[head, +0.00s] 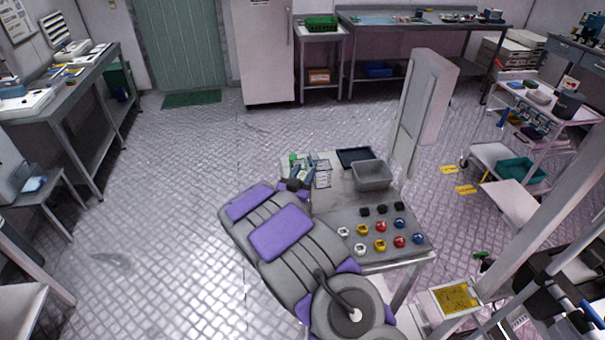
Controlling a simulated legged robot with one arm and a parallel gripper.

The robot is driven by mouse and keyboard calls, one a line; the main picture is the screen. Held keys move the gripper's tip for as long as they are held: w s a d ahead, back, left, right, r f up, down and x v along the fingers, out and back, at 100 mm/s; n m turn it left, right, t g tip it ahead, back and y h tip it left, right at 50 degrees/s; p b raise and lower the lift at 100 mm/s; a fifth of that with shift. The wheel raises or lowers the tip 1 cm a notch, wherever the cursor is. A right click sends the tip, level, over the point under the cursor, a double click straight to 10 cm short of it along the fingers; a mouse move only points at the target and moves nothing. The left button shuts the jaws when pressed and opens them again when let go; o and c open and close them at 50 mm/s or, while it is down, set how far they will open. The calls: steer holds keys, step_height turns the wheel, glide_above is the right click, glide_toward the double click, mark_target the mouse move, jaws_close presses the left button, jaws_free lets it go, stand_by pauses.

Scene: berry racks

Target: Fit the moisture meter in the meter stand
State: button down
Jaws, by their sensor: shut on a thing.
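My gripper (299,176) is at the far left corner of the small grey table (340,202), at the end of my grey and purple arm. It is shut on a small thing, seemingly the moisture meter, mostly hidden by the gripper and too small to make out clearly. A small green thing (293,158) shows just beyond the gripper. A pale, frame-like holder (322,173), which may be the meter stand, stands upright just right of the gripper. I cannot tell whether the held thing touches it.
A grey bin (372,175) and a dark tray (354,157) are right of the holder. Several coloured knob-like pieces (380,245) cover the table's near part. A tall pale panel (425,105) rises behind its right side. The floor to the left is clear.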

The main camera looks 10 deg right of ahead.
steer(key=shift+f, duration=0.3)
stand_by(0.4)
steer(key=shift+f, duration=0.35)
steer(key=shift+f+b, duration=0.35)
steer(key=shift+f, duration=0.8)
steer(key=shift+c, duration=0.8)
jaws_free()
steer(key=shift+r, duration=0.15)
steer(key=shift+r+p, duration=1.25)
steer(key=shift+r, duration=1.65)
